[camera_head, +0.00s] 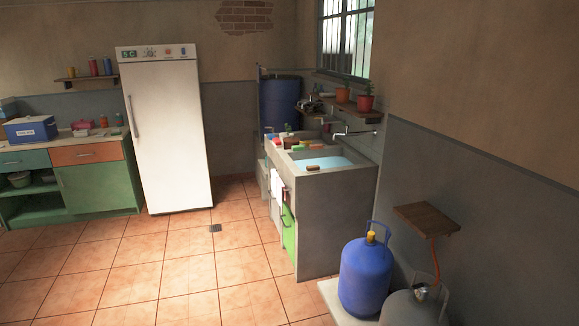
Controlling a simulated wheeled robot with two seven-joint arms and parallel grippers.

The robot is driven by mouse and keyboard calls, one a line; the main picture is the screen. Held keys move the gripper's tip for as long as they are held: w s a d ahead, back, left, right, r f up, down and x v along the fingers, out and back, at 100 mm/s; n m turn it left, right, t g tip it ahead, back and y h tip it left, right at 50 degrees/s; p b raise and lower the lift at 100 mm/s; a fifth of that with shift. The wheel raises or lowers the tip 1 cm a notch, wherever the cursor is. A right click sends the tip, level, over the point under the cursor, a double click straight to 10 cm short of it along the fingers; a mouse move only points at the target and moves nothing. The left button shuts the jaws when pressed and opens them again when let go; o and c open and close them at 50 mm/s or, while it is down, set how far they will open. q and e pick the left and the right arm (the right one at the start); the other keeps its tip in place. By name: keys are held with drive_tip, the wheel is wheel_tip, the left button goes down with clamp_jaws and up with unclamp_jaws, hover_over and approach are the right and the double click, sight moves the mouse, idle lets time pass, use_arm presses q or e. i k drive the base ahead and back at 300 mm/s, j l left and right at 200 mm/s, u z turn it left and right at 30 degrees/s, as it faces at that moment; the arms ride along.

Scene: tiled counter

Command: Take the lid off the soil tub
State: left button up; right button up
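I cannot make out for certain which thing is the soil tub or its lid. Several small items stand on the tiled counter with the sink (333,188), including a dark brown piece (290,142) and a small green plant (288,129); they are too small to tell apart well. A large blue barrel (279,103) stands in the corner behind the counter. Neither of my grippers is in view.
A white fridge (168,130) stands at the back. A green cabinet (98,188) at the left carries a blue box (31,130). A blue gas cylinder (365,275) and a grey one (412,309) stand at the lower right. The tiled floor (170,265) is clear.

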sight(290, 139)
drive_tip(key=i, duration=1.75)
drive_tip(key=i+l, duration=0.1)
drive_tip(key=i, duration=1.65)
drive_tip(key=i+j, duration=0.1)
drive_tip(key=j, duration=0.25)
